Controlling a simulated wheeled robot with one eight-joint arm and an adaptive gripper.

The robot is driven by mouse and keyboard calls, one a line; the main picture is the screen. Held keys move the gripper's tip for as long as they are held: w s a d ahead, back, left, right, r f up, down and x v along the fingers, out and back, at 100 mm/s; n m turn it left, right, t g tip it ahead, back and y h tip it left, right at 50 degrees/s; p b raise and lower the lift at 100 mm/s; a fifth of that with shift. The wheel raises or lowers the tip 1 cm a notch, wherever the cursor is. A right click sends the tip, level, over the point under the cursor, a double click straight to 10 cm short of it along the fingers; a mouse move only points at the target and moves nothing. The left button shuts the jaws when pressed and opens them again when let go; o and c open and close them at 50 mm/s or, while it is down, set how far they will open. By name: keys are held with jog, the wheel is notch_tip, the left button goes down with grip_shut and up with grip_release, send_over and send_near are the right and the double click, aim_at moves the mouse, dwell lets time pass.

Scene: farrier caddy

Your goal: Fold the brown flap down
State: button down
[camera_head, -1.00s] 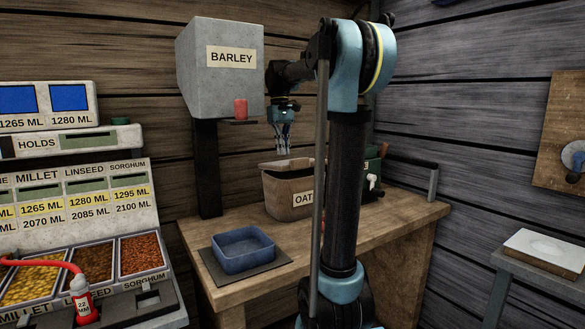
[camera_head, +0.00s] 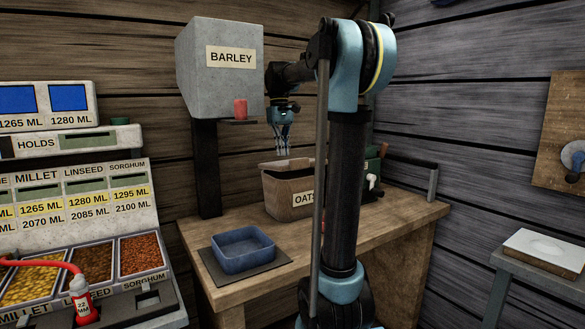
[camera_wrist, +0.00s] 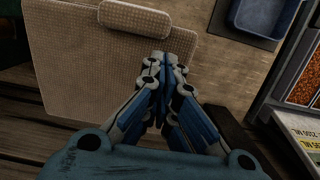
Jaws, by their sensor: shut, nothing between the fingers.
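The brown bin marked OATS (camera_head: 283,195) stands on the wooden bench in the head view, partly hidden by my arm. In the wrist view a broad, flat brown woven panel (camera_wrist: 85,70), seemingly the flap, fills the upper left. A padded brown bar (camera_wrist: 134,18) lies along its top edge.
A grey BARLEY hopper (camera_head: 221,70) on a dark post stands left of my gripper, with a red knob (camera_head: 240,110). A blue tray (camera_head: 243,250) sits on a dark mat at the front of the bench. A green container (camera_head: 373,168) stands behind my arm.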

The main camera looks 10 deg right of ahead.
jog(key=shift+s+f, duration=0.1)
jog(key=shift+f, duration=0.05)
dwell(0.5)
jog(key=shift+s+d+f, duration=0.15)
jog(key=shift+s+f, duration=0.05)
jog(key=shift+f, duration=0.25)
jog(key=shift+f, duration=0.1)
jog(key=shift+s+d+f, duration=0.1)
jog(key=shift+s+f, duration=0.15)
jog(key=shift+f, duration=0.5)
jog(key=shift+s+f, duration=0.1)
jog(key=shift+f, duration=0.05)
jog(key=shift+w+r, duration=0.2)
jog(key=shift+r, duration=0.45)
jog(key=shift+w+r, duration=0.2)
jog(key=shift+r, duration=0.4)
